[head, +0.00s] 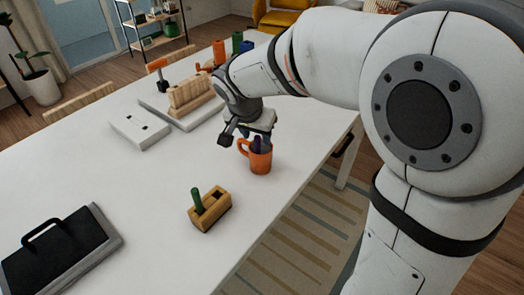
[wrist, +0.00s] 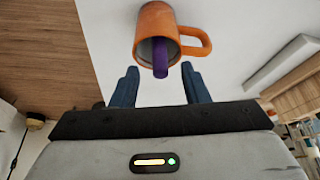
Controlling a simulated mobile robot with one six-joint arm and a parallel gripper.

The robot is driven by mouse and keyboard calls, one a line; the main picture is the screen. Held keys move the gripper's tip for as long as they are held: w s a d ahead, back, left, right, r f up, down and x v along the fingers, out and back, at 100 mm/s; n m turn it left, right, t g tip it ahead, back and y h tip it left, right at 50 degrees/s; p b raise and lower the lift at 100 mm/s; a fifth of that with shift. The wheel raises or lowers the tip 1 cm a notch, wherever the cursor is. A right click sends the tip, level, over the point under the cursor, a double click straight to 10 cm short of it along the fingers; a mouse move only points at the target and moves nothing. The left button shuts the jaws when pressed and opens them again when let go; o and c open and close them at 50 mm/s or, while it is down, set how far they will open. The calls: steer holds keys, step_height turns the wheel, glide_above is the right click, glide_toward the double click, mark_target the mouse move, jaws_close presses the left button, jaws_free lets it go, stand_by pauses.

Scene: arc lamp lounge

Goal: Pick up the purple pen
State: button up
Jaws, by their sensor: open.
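The purple pen (wrist: 161,58) stands in an orange mug (wrist: 157,18), with its end sticking out of the mouth. In the head view the pen (head: 257,143) shows as a dark purple tip above the rim of the mug (head: 260,160), which stands on the white table. My gripper (wrist: 160,85) is open and empty. Its two fingers point toward the mug, with the pen's end in line with the gap between them and apart from both. In the head view my gripper (head: 243,132) hangs just above and behind the mug.
A wooden block with a green handle (head: 210,210) stands nearer on the white table (head: 150,200). A black case (head: 60,250) lies at the left front. A wooden rack (head: 190,95), a white box (head: 139,128) and several coloured cups stand farther back. The table's middle is clear.

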steer(key=shift+x, duration=1.1)
jaws_close()
